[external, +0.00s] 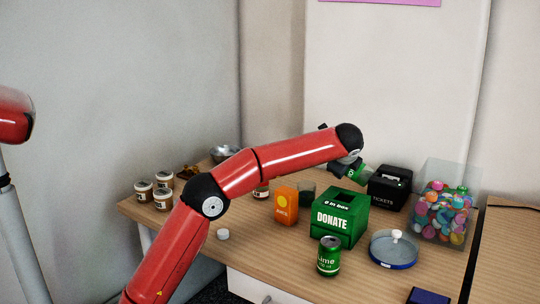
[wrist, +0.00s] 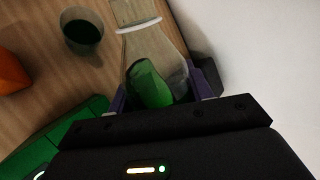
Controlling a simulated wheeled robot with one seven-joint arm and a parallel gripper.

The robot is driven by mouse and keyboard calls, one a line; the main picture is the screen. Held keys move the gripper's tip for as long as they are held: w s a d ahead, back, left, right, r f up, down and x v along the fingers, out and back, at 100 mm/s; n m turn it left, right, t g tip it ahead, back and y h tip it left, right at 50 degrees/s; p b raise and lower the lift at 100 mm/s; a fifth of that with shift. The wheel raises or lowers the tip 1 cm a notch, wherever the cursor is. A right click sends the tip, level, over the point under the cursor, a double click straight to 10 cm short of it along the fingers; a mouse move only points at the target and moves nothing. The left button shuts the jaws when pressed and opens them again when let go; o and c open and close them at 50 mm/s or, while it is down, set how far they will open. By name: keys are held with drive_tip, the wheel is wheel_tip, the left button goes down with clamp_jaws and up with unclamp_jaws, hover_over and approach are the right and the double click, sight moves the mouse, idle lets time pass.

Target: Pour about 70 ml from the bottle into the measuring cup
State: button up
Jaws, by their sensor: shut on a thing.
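My gripper (wrist: 154,93) is shut on the bottle (wrist: 152,47), with a purple finger on each side of it in the wrist view. The bottle is clear, with a pale ring at its neck and green liquid in its lower part. In the external view the bottle (external: 361,174) is partly hidden by my gripper (external: 352,166) and looks tilted. The measuring cup (external: 307,192) stands on the table, left of the bottle. In the wrist view the cup (wrist: 82,27) is upright at upper left, dark green inside, apart from the bottle. No stream of liquid shows.
A green donate box (external: 340,220) and an orange carton (external: 285,206) stand close to the cup. A black tickets box (external: 389,187) and a clear bin of colourful balls (external: 441,212) are at right. A lime can (external: 329,257) stands in front. A white cap (external: 223,234) lies at left.

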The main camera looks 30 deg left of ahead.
drive_tip(key=shift+r, duration=0.1)
drive_tip(key=shift+a+r+m+y, duration=0.4)
drive_tip(key=shift+y, duration=0.5)
drive_tip(key=r+m+y, duration=0.1)
drive_tip(key=a+r+t+y, duration=0.1)
drive_tip(key=r+m+y, duration=0.1)
drive_tip(key=y, duration=0.1)
drive_tip(key=shift+a+r+m, duration=0.15)
drive_tip(key=shift+a+m, duration=0.15)
drive_tip(key=shift+a, duration=0.05)
drive_tip(key=shift+d+r+m+t+y, duration=0.15)
drive_tip(key=shift+m+t+y, duration=0.2)
drive_tip(key=shift+m+y, duration=0.25)
drive_tip(key=shift+a+r+m+t+y, duration=0.15)
drive_tip(key=shift+m+t+y, duration=0.2)
drive_tip(key=shift+m+y, duration=0.25)
drive_tip(key=shift+w+m+t+y, duration=0.1)
drive_tip(key=shift+m+t+y, duration=0.4)
drive_tip(key=shift+m, duration=0.2)
